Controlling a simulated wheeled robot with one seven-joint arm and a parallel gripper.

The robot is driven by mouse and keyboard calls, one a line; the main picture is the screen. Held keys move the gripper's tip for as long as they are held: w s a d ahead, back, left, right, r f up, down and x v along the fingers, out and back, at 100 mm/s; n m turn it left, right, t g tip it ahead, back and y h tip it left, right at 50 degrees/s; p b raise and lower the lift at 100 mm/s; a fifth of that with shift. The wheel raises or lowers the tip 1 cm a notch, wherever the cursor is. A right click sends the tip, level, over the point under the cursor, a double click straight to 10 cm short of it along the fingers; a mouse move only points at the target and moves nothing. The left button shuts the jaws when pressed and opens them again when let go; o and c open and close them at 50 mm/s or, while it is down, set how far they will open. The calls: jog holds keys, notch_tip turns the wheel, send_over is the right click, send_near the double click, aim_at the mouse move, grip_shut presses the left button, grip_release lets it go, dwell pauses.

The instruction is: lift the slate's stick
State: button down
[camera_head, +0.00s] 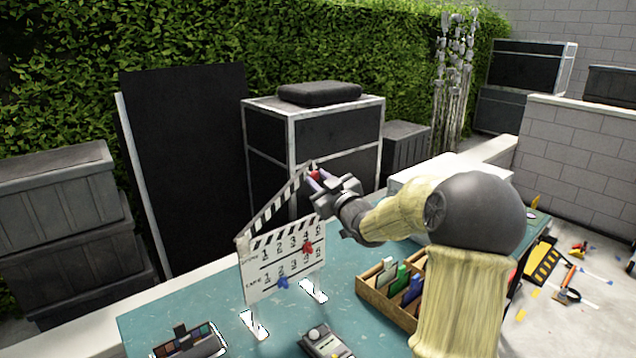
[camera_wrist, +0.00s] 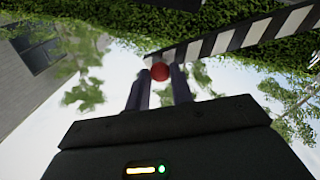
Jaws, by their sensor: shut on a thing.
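The slate (camera_head: 283,265) is a white clapperboard standing on the teal table, with printed numbers and a red and a blue marker on its face. Its stick (camera_head: 275,209), striped black and white, is raised at an angle above the board, hinged at the left end. My gripper (camera_head: 314,176) is at the stick's upper right end, shut on the red knob (camera_head: 315,174) there. In the wrist view the red knob (camera_wrist: 160,72) sits between the two fingertips (camera_wrist: 160,75), and the striped stick (camera_wrist: 240,36) runs off to the upper right.
The teal table (camera_head: 190,315) also carries a wooden box with coloured cards (camera_head: 372,294), a grey device (camera_head: 326,341) and a palette (camera_head: 188,343). Dark cases (camera_head: 315,150) and a black panel (camera_head: 190,160) stand behind. The air above the slate is clear.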

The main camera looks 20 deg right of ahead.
jog(key=c, duration=1.2)
grip_release()
jog(key=shift+s, duration=0.1)
jog(key=s+d+f+b, duration=0.2)
jog(key=s+b, duration=0.2)
jog(key=s, duration=1.3)
jog(key=shift+s, duration=0.15)
jog(key=shift+r, duration=0.1)
